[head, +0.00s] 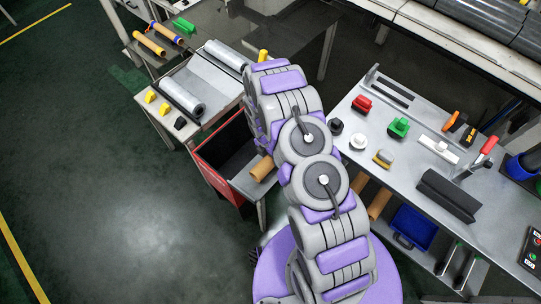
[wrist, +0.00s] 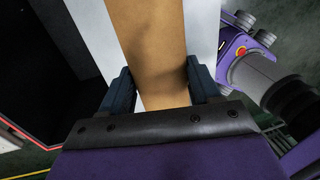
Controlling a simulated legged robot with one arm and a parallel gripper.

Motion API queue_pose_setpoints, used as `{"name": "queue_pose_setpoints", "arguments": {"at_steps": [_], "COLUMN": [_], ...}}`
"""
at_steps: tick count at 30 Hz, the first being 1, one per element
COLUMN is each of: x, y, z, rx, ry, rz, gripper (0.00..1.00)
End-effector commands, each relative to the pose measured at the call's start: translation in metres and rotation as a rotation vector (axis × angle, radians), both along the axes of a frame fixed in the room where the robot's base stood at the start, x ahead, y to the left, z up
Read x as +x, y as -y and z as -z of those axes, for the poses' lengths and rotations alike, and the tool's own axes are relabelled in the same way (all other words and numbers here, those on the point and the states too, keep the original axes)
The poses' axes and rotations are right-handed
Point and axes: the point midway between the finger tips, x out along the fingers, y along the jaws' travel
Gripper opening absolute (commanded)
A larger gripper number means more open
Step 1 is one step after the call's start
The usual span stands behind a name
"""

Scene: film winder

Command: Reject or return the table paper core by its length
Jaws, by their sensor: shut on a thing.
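A brown paper core (wrist: 156,40) is between the two dark fingers of my gripper (wrist: 160,82) in the wrist view, and the gripper is shut on it. In the head view the core's end (head: 262,168) sticks out left of my arm, above the grey bench strip right of the red bin (head: 222,180). My gripper is hidden behind the arm there. The bin's dark inside fills the left of the wrist view, with its red edge (wrist: 14,130) low. A pale surface lies behind the core; I cannot tell whether the core touches it.
A bench (head: 395,165) on the right holds coloured blocks, a red-handled tool and a dark block. More brown cores (head: 378,204) lie below it, beside a blue tray (head: 413,227). Silver rolls (head: 182,96) lie on the left bench. Floor at left is clear.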

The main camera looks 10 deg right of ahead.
Motion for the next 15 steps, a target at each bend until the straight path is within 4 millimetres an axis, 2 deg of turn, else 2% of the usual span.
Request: {"name": "queue_pose_setpoints", "arguments": {"at_steps": [6,7,15], "x": [-0.0003,-0.0001,0.0002], "y": [-0.0001,-0.0001,-0.0002], "z": [0.0062,0.0056,0.0053], "rx": [-0.001,0.0,0.0], "ry": [-0.001,0.0,0.0], "rz": [0.0,0.0,0.0], "gripper": [0.22,0.65,0.91]}}
